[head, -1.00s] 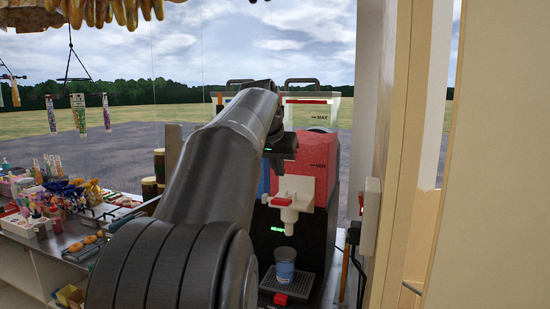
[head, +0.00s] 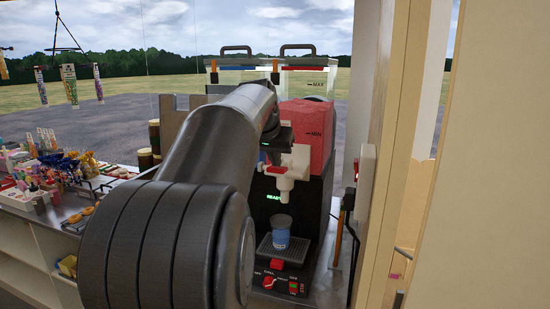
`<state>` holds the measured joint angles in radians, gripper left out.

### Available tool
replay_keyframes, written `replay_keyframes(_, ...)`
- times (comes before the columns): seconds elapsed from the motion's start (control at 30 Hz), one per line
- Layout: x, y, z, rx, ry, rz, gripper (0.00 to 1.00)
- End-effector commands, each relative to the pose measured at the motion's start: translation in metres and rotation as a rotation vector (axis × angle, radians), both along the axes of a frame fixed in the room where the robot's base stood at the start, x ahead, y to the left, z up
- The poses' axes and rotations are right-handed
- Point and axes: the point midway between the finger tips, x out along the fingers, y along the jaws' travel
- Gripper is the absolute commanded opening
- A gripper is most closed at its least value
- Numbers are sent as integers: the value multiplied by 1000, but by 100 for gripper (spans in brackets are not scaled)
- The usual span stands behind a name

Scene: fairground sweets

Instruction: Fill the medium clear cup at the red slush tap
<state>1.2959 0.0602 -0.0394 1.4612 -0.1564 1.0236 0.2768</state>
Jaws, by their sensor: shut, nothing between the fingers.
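The slush machine shows in the head view with a red slush tank (head: 312,122) on its right side. A white tap (head: 285,180) with a red-topped lever sticks out below this tank. A small clear cup (head: 281,231) with a blue lower part stands upright on the drip tray (head: 268,248) under the tap. I cannot tell its size or whether slush is in it. My gripper (head: 279,143) is at the end of my arm, in front of the red tank and above the tap. It is shut and empty; its fingertips are hard to make out.
A control panel (head: 280,283) with knobs and a green-lit switch is below the tray. A beige wall post (head: 398,150) stands close on the right. A counter (head: 45,213) with colourful sweets and bottles is on the left. My arm hides the machine's left side.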

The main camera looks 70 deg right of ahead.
Motion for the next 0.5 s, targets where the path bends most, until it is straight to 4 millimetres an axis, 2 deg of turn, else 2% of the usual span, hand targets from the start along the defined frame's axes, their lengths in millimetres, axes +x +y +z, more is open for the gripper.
replay_keyframes(0.23, 1, 6, -8, -71, 0, 2, 0)
replay_keyframes(0.5, 1, 12, -28, -240, -1, 4, 0)
